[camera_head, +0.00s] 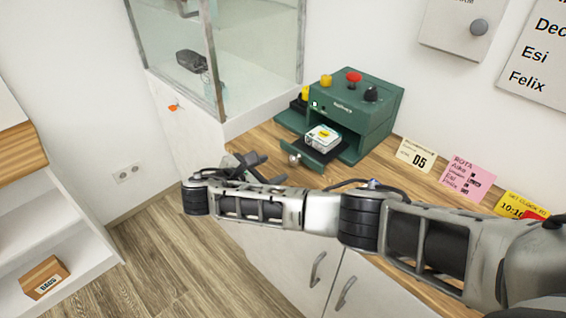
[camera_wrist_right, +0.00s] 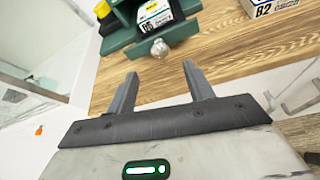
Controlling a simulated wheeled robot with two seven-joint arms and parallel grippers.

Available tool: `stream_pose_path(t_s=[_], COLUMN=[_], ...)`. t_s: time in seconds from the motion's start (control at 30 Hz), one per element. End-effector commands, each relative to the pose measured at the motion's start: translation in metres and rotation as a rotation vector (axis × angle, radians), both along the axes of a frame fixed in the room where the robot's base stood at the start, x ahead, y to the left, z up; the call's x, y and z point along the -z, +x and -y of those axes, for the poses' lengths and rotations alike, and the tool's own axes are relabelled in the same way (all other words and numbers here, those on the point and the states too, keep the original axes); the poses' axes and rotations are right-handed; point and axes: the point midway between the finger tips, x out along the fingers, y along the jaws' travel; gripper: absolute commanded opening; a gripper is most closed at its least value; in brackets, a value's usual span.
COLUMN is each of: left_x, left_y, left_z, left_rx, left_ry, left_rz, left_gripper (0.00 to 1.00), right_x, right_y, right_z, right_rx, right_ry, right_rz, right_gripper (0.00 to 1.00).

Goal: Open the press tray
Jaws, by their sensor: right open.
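The green press (camera_head: 375,95) stands on the wooden counter, with a red button, a yellow button and a black knob on top. Its green tray (camera_head: 325,153) sticks out of the front opening and carries a white and yellow box (camera_head: 322,137). A pale round knob (camera_head: 294,158) is on the tray front; it also shows in the right wrist view (camera_wrist_right: 160,48). My right gripper (camera_head: 250,162) is open and empty, in front of the knob and apart from it. In the right wrist view, the knob lies just beyond the gap between the fingers (camera_wrist_right: 162,76). My left gripper is not in view.
A glass case (camera_head: 255,50) on a white cabinet stands left of the press. Notes (camera_head: 416,155) lean along the wall at right. A box marked B2 (camera_wrist_right: 270,6) stands right of the tray in the wrist view. The counter between is bare.

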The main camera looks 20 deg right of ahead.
Motion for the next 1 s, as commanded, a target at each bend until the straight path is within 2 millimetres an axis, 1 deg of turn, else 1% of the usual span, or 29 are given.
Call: stream_pose_path(t_s=[0.03, 0.2, 0.23, 0.3, 0.4, 0.57, 1.0], left_x=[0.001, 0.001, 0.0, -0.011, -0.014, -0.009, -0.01], left_y=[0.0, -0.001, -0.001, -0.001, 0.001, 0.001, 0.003], left_z=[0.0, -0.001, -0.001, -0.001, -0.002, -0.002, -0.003], left_rx=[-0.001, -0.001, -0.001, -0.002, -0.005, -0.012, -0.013], left_ry=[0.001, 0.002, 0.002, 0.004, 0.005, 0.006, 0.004], left_rz=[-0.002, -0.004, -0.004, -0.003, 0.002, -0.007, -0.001], left_gripper=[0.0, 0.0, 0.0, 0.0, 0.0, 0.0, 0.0], right_x=[-0.005, -0.019, -0.02, -0.029, -0.03, -0.03, -0.029], right_y=[-0.006, -0.021, -0.023, -0.029, -0.032, -0.035, -0.034], right_z=[-0.013, -0.042, -0.046, -0.054, -0.061, -0.065, -0.065], right_rx=[-0.005, -0.003, -0.002, -0.001, 0.001, 0.001, 0.0], right_ry=[0.004, 0.004, 0.003, 0.002, 0.001, 0.0, 0.001], right_rz=[0.0, -0.001, -0.001, -0.003, -0.002, -0.001, 0.0], right_gripper=[0.52, 0.52, 0.52, 0.52, 0.52, 0.52, 0.52])
